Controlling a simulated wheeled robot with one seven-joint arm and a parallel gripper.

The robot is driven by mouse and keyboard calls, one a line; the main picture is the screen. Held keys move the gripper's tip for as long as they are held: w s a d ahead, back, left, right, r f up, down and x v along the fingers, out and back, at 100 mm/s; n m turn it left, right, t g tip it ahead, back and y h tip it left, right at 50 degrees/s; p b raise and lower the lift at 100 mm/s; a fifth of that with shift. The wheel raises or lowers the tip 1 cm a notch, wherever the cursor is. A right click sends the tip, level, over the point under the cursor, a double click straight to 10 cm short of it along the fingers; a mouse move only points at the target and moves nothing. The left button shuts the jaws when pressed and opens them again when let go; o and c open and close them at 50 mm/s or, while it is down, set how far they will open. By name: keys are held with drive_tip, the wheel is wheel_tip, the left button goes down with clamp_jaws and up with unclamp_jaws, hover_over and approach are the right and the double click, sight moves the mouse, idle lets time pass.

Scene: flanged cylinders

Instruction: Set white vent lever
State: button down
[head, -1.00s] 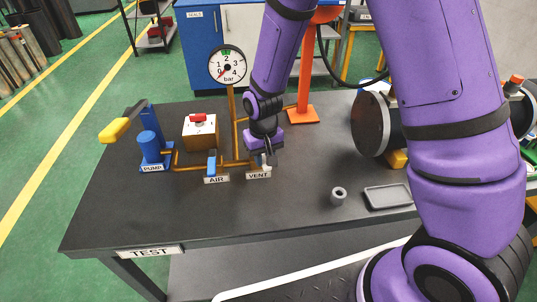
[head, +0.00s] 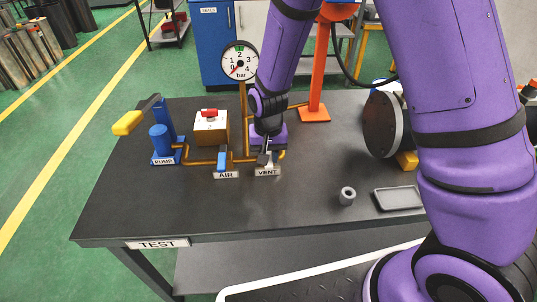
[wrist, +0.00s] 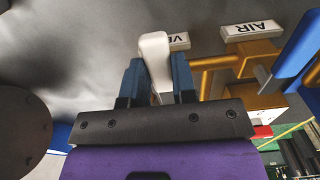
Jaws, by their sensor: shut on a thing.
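The white vent lever (wrist: 155,52) stands between the two fingers of my gripper (wrist: 158,80) in the wrist view, and the fingers are shut on it. In the head view my gripper (head: 267,152) is at the pipework just behind the VENT label (head: 267,171); the lever is mostly hidden there by the fingers. The VENT label also shows, partly covered, in the wrist view (wrist: 179,41).
The blue air lever (head: 221,160) and AIR label (head: 226,175) are close on the left. A gauge (head: 239,61) stands behind. A grey ring (head: 347,196) and tray (head: 398,198) lie right.

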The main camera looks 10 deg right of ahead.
drive_tip(key=c, duration=0.9)
unclamp_jaws()
drive_tip(key=shift+r, duration=0.1)
drive_tip(key=shift+r, duration=5.3)
drive_tip(key=s+d+r+t, duration=0.1)
drive_tip(key=s+d+r, duration=0.2)
drive_tip(key=d+r, duration=0.15)
drive_tip(key=s+d+r+t+y, duration=0.1)
drive_tip(key=s+d+r, duration=0.15)
drive_tip(key=r, duration=0.35)
drive_tip(key=s+d+r, duration=0.2)
drive_tip(key=d+r, duration=0.2)
drive_tip(key=r, duration=0.2)
drive_tip(key=s+d+r+t, duration=0.1)
drive_tip(key=s+d+r, duration=0.1)
drive_tip(key=s, duration=0.3)
drive_tip(key=s+d+r+n+t, duration=0.1)
drive_tip(key=s+d+r, duration=0.1)
drive_tip(key=s, duration=0.3)
drive_tip(key=s+d+r+t+h, duration=0.1)
drive_tip(key=s+d+r, duration=0.1)
drive_tip(key=s, duration=0.3)
drive_tip(key=shift+d+r+n, duration=0.15)
drive_tip(key=shift+d+n, duration=0.15)
drive_tip(key=shift+d, duration=0.3)
